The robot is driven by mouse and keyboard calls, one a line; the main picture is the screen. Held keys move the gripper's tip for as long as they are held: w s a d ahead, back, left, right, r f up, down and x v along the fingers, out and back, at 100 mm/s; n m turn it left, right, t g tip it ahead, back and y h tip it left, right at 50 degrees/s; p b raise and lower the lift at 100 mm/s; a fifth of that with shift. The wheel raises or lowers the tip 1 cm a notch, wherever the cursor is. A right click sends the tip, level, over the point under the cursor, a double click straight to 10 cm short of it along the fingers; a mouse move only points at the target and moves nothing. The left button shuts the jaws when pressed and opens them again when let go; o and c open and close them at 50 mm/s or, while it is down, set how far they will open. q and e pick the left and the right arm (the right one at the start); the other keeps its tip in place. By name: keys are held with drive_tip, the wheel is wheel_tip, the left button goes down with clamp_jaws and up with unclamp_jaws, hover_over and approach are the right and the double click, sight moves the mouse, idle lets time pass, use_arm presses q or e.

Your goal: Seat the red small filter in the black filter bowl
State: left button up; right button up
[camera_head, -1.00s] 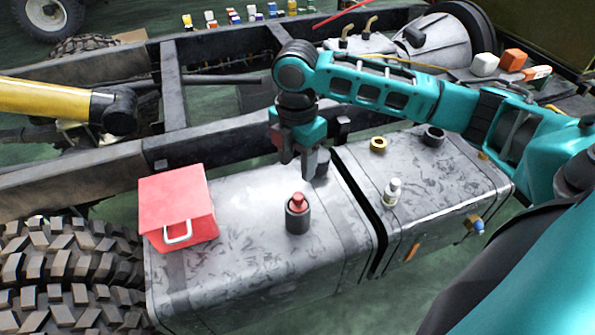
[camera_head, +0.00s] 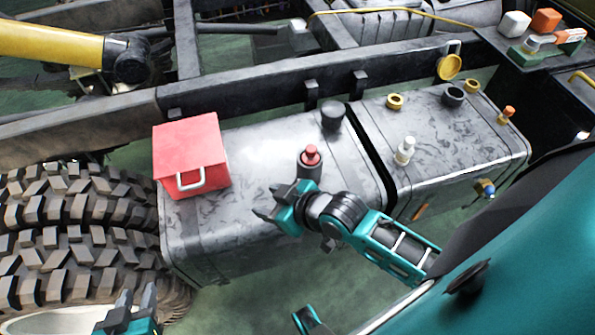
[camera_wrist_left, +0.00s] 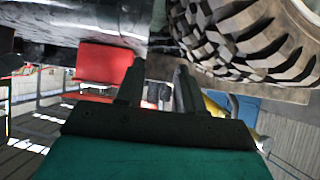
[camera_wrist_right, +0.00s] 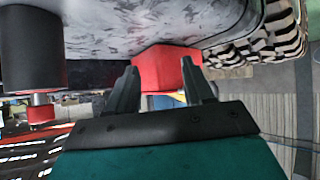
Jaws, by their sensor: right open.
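The red small filter (camera_head: 311,153) stands upright in the mouth of the black filter bowl (camera_head: 308,171), its top showing above the rim. How deep it sits is hidden. The bowl stands on the grey tank, its lower part partly covered by my right gripper. My right gripper (camera_head: 264,201) is open and empty, in front and to the left of the bowl. In the right wrist view the bowl (camera_wrist_right: 30,48) and the filter (camera_wrist_right: 40,112) appear upside down at the left, apart from the fingers. My left gripper (camera_head: 138,292) is open and empty at the bottom left.
A red box (camera_head: 190,150) with a handle stands on the tank's left end. A black cap (camera_head: 332,113) is behind the bowl. A white bottle (camera_head: 405,151) and a brass ring (camera_head: 395,101) are on the right tank. Large tyres (camera_head: 80,235) stand at left.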

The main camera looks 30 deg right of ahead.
drive_tip(key=s+d+m, duration=0.1)
drive_tip(key=s+d+f+m+t+h, duration=0.1)
drive_tip(key=s, duration=0.1)
drive_tip(key=s+d+m, duration=0.1)
drive_tip(key=shift+s+d+f+h, duration=0.2)
drive_tip(key=shift+s+h, duration=0.1)
drive_tip(key=shift+s, duration=0.1)
